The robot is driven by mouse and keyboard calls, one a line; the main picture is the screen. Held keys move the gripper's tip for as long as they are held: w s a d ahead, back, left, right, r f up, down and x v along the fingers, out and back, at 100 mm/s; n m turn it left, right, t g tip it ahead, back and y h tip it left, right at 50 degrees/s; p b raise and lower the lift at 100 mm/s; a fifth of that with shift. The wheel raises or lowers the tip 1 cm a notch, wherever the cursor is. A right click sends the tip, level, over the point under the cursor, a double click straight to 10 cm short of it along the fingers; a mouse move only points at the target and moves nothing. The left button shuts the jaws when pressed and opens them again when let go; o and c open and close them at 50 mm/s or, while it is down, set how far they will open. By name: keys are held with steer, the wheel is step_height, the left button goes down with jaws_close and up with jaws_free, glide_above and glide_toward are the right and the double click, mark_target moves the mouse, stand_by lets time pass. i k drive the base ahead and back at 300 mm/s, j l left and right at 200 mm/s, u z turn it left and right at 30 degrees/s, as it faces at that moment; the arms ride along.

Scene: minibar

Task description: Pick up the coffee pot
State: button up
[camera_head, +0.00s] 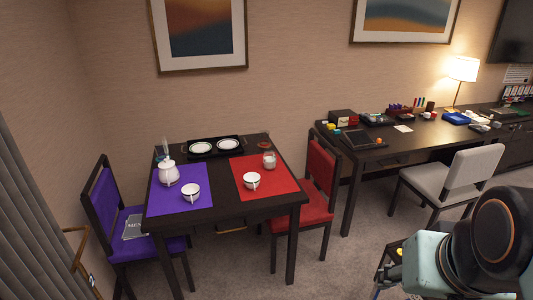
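A white pot (169,175), which looks like the coffee pot, stands upright on the purple placemat (165,203) at the left of the dark dining table (225,215). A white cup (191,193) stands close to its right on the same mat. My gripper (389,273) is at the lower right, far from the pot and apart from the table. It is small and partly hidden by my arm, so its opening cannot be made out.
A red placemat (270,185) holds a white cup (252,181) and a small jar (269,160). A black tray (214,155) with two plates lies at the back. Purple (101,195) and red (320,163) chairs flank the table. Carpet (340,255) is open between table and my arm.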

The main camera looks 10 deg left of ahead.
mark_target(169, 178)
steer(key=u, duration=1.45)
